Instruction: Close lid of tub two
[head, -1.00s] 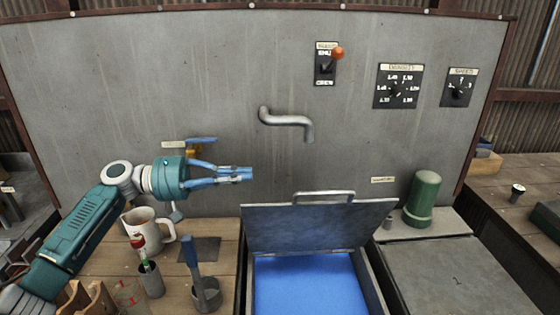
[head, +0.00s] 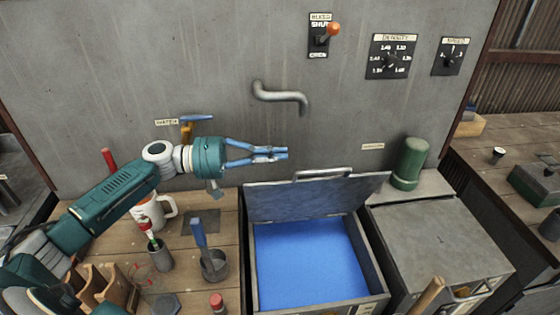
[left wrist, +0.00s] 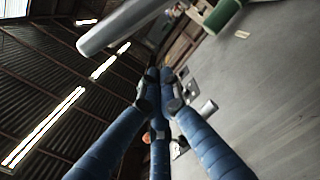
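An open tub (head: 248,250) with bright blue contents stands at the centre of the head view. Its grey lid (head: 310,200) is raised and tilted back towards the wall panel, with a metal handle (head: 322,173) along its top edge. I cannot read which number this tub has. My left gripper (head: 281,154) is just left of and above the handle, apart from it in the picture. Its blue fingers are brought together with nothing between them; in the left wrist view the fingertips (left wrist: 163,75) also meet. My right gripper is not in view.
A bent spout (head: 280,95) sticks out of the grey panel above the gripper. To the right are a closed grey-topped box (head: 440,235) and a green cylinder (head: 410,163). A mug (head: 155,208) and a cup with a blue-handled tool (head: 213,265) stand left.

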